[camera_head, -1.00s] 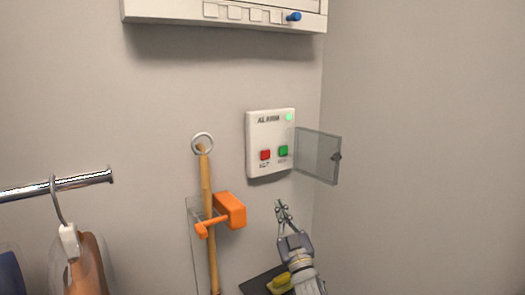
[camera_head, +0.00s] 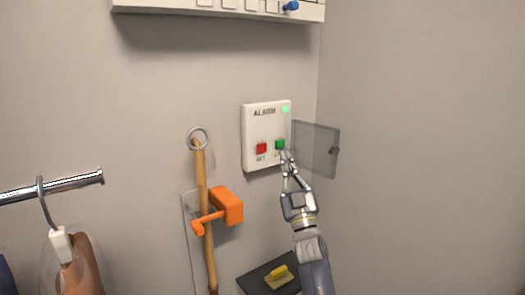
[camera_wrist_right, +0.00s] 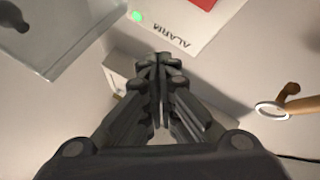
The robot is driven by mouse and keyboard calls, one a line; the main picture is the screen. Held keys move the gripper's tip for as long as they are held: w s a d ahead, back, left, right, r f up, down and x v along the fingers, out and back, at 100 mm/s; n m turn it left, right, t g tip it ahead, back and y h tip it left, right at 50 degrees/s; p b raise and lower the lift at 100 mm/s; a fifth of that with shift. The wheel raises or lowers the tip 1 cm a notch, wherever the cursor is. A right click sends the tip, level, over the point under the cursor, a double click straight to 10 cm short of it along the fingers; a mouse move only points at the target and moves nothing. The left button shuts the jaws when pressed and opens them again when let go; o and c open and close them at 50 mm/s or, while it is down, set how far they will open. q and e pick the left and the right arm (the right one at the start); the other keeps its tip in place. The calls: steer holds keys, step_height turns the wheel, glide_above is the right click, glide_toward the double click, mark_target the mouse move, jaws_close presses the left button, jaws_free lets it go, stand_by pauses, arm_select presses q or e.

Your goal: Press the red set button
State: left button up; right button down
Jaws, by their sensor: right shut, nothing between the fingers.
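The white alarm panel (camera_head: 250,137) is on the wall, with a red button (camera_head: 261,148) at its lower left and a green button (camera_head: 280,144) to the right of it. A green light (camera_head: 285,109) glows at the top right. The clear cover (camera_head: 318,150) stands swung open to the right. My right gripper (camera_head: 287,156) is shut and empty, its tips just below the green button, right of the red one. Whether it touches the panel I cannot tell. The right wrist view shows the shut fingers (camera_wrist_right: 160,62) and part of the panel upside down. My left gripper is out of view.
A wooden pole (camera_head: 203,180) with a ring hangs left of the panel by an orange holder (camera_head: 228,204). A white wall unit (camera_head: 180,8) is above. A metal rail (camera_head: 70,184) with a hanger is at left. A dark tray (camera_head: 252,283) sits below.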

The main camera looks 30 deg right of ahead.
mark_target(266, 152)
steer(key=shift+w+a+b, duration=0.2)
steer(key=shift+w+b, duration=1)
steer(key=shift+w, duration=0.85)
steer(key=shift+w+a+b, duration=0.15)
steer(key=shift+w+b, duration=1.05)
steer(key=shift+w, duration=0.8)
steer(key=shift+w+b, duration=0.4)
steer(key=shift+b, duration=0.05)
steer(key=shift+w+b, duration=0.4)
steer(key=shift+b, duration=0.1)
steer(key=shift+s+p, duration=0.55)
steer(key=shift+s, duration=0.3)
